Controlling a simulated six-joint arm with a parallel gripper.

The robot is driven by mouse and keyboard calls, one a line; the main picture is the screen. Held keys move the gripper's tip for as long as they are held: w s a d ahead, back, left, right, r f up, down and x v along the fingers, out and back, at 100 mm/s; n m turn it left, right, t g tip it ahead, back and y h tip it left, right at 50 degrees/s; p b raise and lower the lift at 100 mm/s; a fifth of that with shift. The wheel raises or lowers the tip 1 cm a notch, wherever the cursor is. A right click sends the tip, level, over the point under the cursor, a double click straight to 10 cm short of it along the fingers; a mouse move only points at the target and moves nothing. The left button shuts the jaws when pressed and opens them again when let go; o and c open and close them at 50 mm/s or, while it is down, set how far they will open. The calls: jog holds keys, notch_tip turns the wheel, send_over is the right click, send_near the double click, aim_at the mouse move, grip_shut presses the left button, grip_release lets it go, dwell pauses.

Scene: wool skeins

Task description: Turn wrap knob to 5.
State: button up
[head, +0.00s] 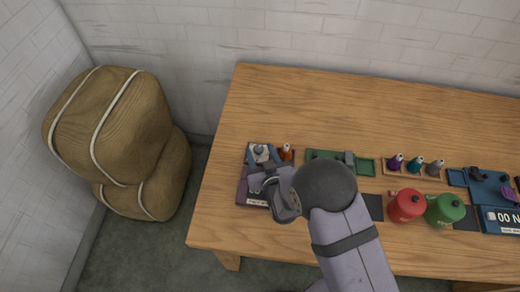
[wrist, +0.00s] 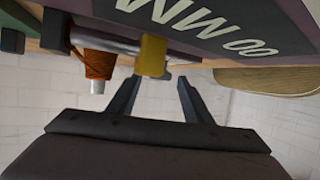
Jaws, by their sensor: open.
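The wrap knob is not plainly marked in either view. A purple-and-blue unit (head: 243,189) at the table's left end carries a pale block with a grey knob (head: 260,150), which could be it. My gripper (head: 268,181) is over the front of this unit and hides part of it. In the wrist view my gripper (wrist: 157,92) is open, with nothing between its two dark fingers. A yellow stub (wrist: 152,55) juts from the unit just beyond the fingertips, apart from them. The unit's dark label (wrist: 225,25) shows large pale letters and "00". No pointer or setting is readable.
An orange spool (head: 286,152) stands beside the knob and shows in the wrist view (wrist: 98,65). The wooden table (head: 330,105) is clear behind.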

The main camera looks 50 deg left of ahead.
jog(key=shift+w+a+f, duration=0.15)
jog(key=shift+a, duration=0.2)
jog(key=c, duration=1.1)
jog(key=shift+o, duration=0.2)
